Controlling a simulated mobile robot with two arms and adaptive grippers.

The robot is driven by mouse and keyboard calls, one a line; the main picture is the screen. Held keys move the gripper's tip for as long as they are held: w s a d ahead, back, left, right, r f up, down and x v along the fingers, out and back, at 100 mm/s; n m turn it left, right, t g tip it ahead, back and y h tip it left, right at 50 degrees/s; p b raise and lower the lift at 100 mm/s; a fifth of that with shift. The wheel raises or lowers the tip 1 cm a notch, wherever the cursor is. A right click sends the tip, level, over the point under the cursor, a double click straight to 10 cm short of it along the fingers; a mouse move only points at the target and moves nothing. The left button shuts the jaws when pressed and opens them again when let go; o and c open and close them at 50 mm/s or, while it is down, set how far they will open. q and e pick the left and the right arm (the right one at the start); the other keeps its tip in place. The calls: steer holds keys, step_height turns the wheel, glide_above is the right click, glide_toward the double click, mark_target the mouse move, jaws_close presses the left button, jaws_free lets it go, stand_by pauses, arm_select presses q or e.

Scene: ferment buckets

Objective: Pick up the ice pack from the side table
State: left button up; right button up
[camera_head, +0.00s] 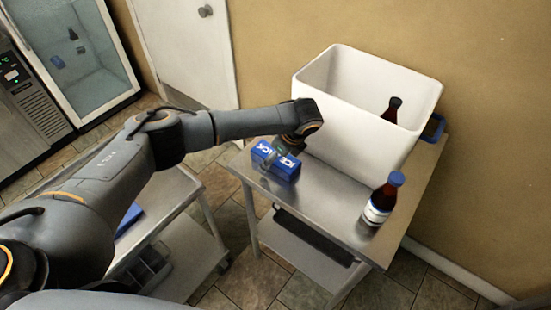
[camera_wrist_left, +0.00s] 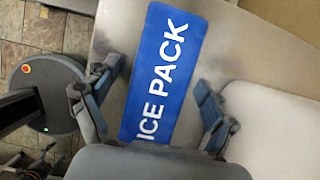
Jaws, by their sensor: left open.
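The ice pack (camera_head: 277,161) is a blue block with white lettering, lying on the steel top of the side table (camera_head: 330,205) near its left corner. In the left wrist view the ice pack (camera_wrist_left: 165,75) lies lengthwise between the fingers, its label facing the camera and its lower end partly hidden by the gripper body. My left gripper (camera_head: 280,155) is over the ice pack in the head view. In the wrist view the left gripper (camera_wrist_left: 155,100) is open, with one finger on each side of the pack. My right gripper is not seen.
A white bucket (camera_head: 370,135) stands at the back of the table with a dark bottle (camera_head: 393,110) inside. Another brown bottle (camera_head: 380,203) with a blue cap stands at the front right. A second steel cart (camera_head: 185,195) is at the left. The table's middle front is clear.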

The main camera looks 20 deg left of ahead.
arm_select(q)
steer(key=c, duration=1.4)
steer(key=shift+c, duration=1)
steer(key=shift+r, duration=0.1)
